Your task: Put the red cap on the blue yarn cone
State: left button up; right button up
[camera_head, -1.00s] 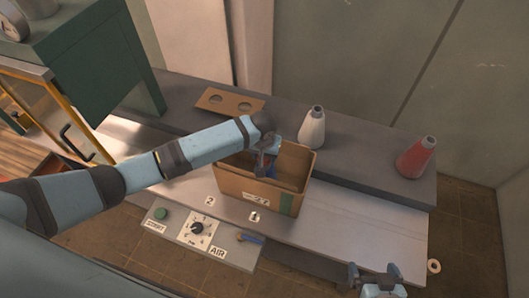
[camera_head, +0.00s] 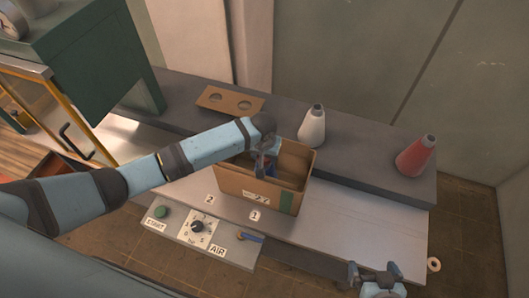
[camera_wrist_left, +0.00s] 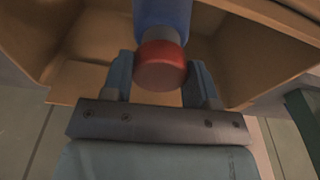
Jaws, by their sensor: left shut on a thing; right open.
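The blue yarn cone (camera_wrist_left: 163,14) stands inside the cardboard box, with a grey tip towards the wrist camera. The red cap (camera_wrist_left: 160,70) is between the fingers of my left gripper (camera_wrist_left: 162,84), which is shut on it. The cap lines up with the cone's grey tip and overlaps it in the left wrist view; I cannot tell how firmly it sits. In the head view my left gripper (camera_head: 266,158) reaches into the box and hides most of the cone and the cap. My right gripper (camera_head: 376,272) is open and empty at the bottom right.
The cardboard box (camera_head: 240,187) stands on the bench, its walls close around my left gripper. A white cone (camera_head: 312,127) and a red cone (camera_head: 416,156) stand behind and to the right. A card with two holes (camera_head: 230,101) lies behind. A control panel (camera_head: 180,238) is in front.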

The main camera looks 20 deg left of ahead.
pick_arm(q)
jog(key=shift+f, duration=0.9)
jog(key=o, duration=1)
jog(key=r, duration=0.4)
jog(key=s+r+b, duration=0.1)
jog(key=r, duration=0.8)
jog(key=shift+s+r+b, duration=0.3)
jog(key=shift+s+b, duration=0.05)
